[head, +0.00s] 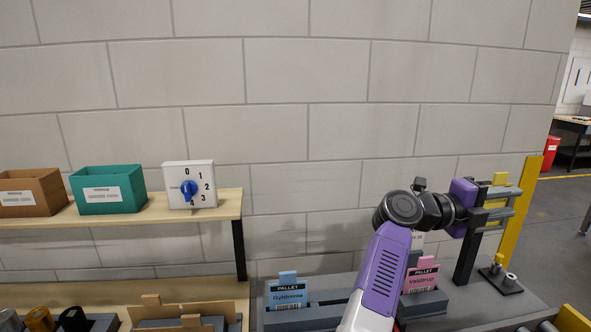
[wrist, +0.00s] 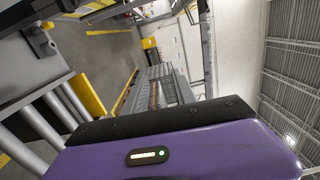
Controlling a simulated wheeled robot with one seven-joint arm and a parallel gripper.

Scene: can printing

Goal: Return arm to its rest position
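My gripper (head: 503,203) is at the right in the head view, at the end of my raised purple and black arm. Its purple housing points right, in front of or beside a dark upright post (head: 467,258); the depth is hard to judge. Grey bars show past the housing, and I cannot tell fingers from fixture parts there. In the wrist view the purple housing with a small lit indicator fills the bottom, and grey rods (wrist: 42,122) lie at the left. No held object is seen, and the finger opening is unclear.
A shelf (head: 130,217) holds a brown bin (head: 28,195), a teal bin (head: 108,192) and a blue-knob dial (head: 189,187). Blue (head: 288,294) and pink (head: 421,279) pallet cards stand below. A yellow post (head: 518,215) is close to the gripper. The space before the upper wall is clear.

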